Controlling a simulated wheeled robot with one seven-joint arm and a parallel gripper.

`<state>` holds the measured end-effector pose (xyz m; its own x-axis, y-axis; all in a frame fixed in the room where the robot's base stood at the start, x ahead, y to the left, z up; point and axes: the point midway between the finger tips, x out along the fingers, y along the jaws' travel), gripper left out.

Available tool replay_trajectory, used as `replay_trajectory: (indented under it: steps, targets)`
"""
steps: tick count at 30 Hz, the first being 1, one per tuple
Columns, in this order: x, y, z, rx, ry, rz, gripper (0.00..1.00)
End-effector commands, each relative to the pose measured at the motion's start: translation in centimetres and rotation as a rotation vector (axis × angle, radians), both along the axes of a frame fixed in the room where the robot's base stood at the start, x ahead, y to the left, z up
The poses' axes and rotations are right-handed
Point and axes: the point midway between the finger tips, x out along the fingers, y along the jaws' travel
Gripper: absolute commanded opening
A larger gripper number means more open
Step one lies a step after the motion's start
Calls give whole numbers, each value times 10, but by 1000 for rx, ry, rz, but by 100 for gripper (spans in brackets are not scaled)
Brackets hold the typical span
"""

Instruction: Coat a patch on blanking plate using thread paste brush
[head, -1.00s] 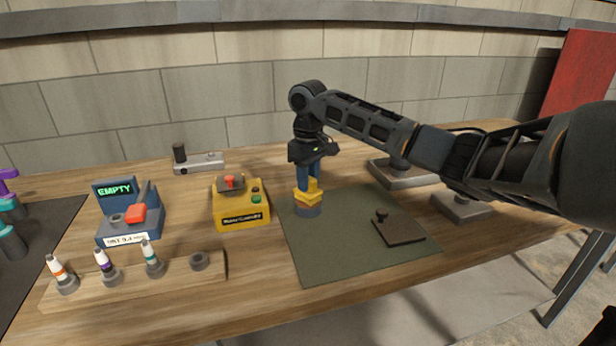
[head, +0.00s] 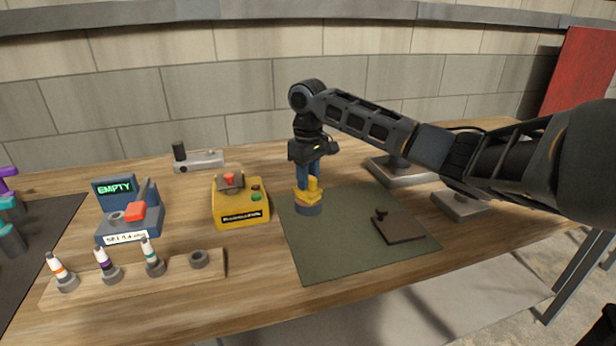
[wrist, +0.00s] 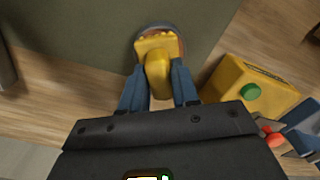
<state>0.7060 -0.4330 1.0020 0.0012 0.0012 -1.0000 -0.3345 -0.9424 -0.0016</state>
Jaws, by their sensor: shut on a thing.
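My gripper (head: 310,184) points down at the left part of the green mat. Its blue fingers are shut on a yellow handled thing (wrist: 157,75), also in the head view (head: 304,201). This thing sits in or on a round grey base (head: 309,210), and the two show no gap. I cannot tell whether it is the thread paste brush; no bristles show. A dark flat plate with a small knob (head: 402,229), seemingly the blanking plate, lies on the mat to the right, apart from my gripper.
A yellow box (head: 240,205) with buttons stands just left of the mat (head: 350,255). Farther left are a blue device (head: 128,222) reading EMPTY and a wooden rack (head: 130,290) with several banded tubes and one empty socket. Grey metal fixtures (head: 462,205) stand on the right.

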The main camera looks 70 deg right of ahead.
Motion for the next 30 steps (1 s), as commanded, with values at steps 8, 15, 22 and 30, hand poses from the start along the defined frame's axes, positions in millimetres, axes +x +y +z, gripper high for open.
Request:
replay_trajectory:
  steps: [8, 15, 22, 30]
  targets:
    - [0, 0, -3, 0, 0, 0, 6]
    - [0, 0, -6, 1, 0, 0, 6]
    - [0, 0, -7, 1, 0, 0, 6]
    - [0, 0, -7, 1, 0, 0, 6]
